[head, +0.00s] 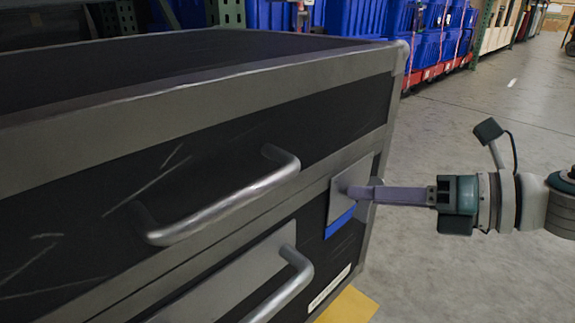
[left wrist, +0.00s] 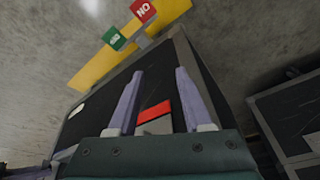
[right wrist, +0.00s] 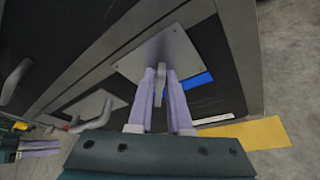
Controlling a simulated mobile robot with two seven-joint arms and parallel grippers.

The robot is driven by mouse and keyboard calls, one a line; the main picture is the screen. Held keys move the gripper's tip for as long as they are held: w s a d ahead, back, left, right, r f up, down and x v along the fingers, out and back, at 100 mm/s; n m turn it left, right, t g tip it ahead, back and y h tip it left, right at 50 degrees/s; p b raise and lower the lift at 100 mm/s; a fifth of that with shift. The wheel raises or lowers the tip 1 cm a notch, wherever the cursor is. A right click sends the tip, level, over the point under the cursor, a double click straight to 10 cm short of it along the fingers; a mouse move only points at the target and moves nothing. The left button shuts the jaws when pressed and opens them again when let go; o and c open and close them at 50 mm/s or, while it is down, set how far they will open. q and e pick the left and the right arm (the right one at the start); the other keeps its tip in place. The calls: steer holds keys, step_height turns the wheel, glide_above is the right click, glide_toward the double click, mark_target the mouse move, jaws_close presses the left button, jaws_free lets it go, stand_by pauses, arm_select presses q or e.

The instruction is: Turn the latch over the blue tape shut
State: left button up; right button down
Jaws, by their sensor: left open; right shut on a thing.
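The latch (head: 346,186) is a grey square plate with a turning piece on the black tote's front, near its right edge. The blue tape (head: 340,222) shows below the plate; in the right wrist view the blue tape (right wrist: 198,80) lies right of the fingers. My right gripper (head: 372,192) reaches in from the right and is shut on the latch's grey turning piece (right wrist: 159,82). My left gripper (left wrist: 158,80) is open and outside the head view. In its wrist view, red tape (left wrist: 154,111) with a grey part below shows between its fingers.
The black tote (head: 230,130) has grey metal edges, a tubular handle (head: 225,205) and a lower handle (head: 290,285). A yellow strip (head: 348,306) lies at its foot. Green (left wrist: 114,39) and red (left wrist: 143,10) signs stand beyond my left fingers. Blue bins (head: 355,17) stand behind; right floor is open.

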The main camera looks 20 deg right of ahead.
steer(key=m+b, duration=0.1)
steer(key=m+y+b, duration=0.1)
steer(key=m, duration=0.1)
steer(key=m+y, duration=0.1)
steer(key=shift+d+f+b, duration=0.1)
steer(key=shift+f+b, duration=0.2)
steer(key=shift+b, duration=0.1)
steer(key=m+y+b, duration=0.1)
steer(key=m, duration=0.2)
steer(key=shift+t, duration=0.4)
steer(key=shift+m+y+b, duration=0.4)
steer(key=shift+m+b, duration=0.05)
steer(key=shift+m, duration=0.05)
steer(key=c, duration=1)
jaws_free()
steer(key=shift+o, duration=0.2)
